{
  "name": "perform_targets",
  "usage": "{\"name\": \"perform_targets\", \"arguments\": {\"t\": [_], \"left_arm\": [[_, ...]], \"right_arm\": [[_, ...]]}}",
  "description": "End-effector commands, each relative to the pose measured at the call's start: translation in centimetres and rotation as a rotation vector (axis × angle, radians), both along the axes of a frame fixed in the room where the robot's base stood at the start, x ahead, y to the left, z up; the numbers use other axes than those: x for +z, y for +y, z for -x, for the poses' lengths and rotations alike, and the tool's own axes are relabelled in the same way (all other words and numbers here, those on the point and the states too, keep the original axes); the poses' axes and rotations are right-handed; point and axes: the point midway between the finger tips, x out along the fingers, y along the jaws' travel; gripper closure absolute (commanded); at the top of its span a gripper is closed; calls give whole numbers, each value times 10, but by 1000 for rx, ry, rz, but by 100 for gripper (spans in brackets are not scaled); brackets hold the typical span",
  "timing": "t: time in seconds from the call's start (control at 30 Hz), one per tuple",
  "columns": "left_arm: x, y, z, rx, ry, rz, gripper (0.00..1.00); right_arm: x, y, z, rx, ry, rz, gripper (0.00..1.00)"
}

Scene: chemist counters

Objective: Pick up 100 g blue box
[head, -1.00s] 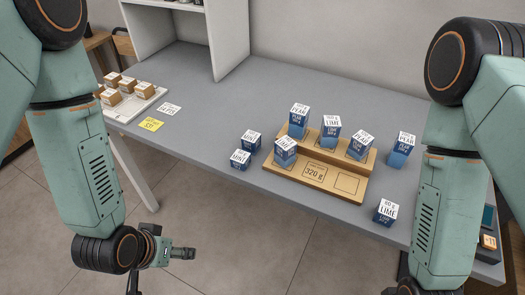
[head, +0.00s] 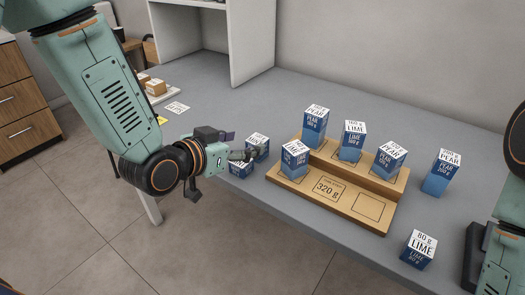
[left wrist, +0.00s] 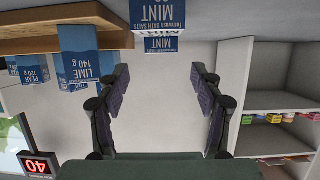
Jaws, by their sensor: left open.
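Blue-and-white boxes stand on the grey counter. Two MINT boxes, one farther back (head: 258,142) and one nearer (head: 240,170), stand left of the wooden stand (head: 345,212); their gram figures are too small to read. My left gripper (head: 246,155) is open right beside them, partly covering both in the head view. In the left wrist view, which is upside down, the open fingers (left wrist: 160,78) have nothing between them. One MINT box (left wrist: 157,14) is at the top, with another (left wrist: 160,45) just below it. I cannot tell which box reads 100 g. My right gripper is out of view.
The stand, marked 320 g, holds a LIME box (head: 295,160) in front and PEAR (head: 315,128), LIME (head: 352,145) and PEAR (head: 388,162) boxes behind. A PEAR box (head: 440,175) and an 80 g LIME box (head: 418,250) stand to its right. Brown boxes (head: 154,88) are at the back left.

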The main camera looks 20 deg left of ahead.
Motion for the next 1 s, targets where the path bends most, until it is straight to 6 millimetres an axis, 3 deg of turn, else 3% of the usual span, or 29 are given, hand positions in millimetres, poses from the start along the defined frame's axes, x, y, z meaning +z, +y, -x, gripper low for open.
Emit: {"name": "perform_targets", "arguments": {"t": [0.5, 0.83, 1.0], "left_arm": [[-32, -19, -52, -5, 2, -3, 34], [-32, -24, -60, -5, 3, 1, 34], [-32, -23, -60, -4, 2, 1, 48]], "right_arm": [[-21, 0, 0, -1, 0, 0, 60], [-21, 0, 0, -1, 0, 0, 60], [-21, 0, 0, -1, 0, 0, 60]]}}
